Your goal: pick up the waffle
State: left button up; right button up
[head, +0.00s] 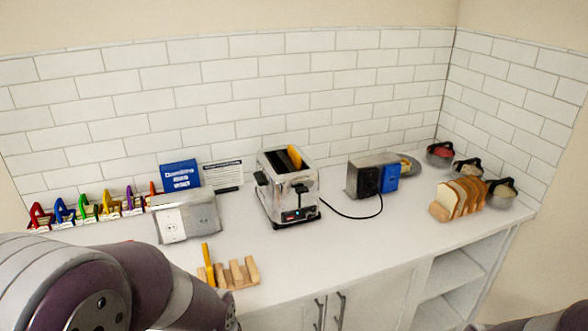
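A yellow-orange slab that looks like a waffle (294,157) stands in one slot of the chrome toaster (285,202), its top edge showing above the slot. A second thin yellow slab (208,263) stands upright at the left end of a wooden rack (240,275) near the counter's front edge. I cannot tell for sure which of these is the waffle. My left arm fills the lower left of the head view, in front of the rack, but its gripper is not visible. Only a dark bit of my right arm shows at the lower right corner, without its gripper.
Bread slices (460,198) stand at the right end of the white counter (350,255), near several black-handled bowls. A metal box (368,176) with a black cord, an outlet box (186,217) and coloured clips stand along the wall. The counter right of the rack is clear.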

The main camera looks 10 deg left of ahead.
aim_at(295, 157)
jog(key=i+l+u, duration=0.45)
jog(key=i+l, duration=0.25)
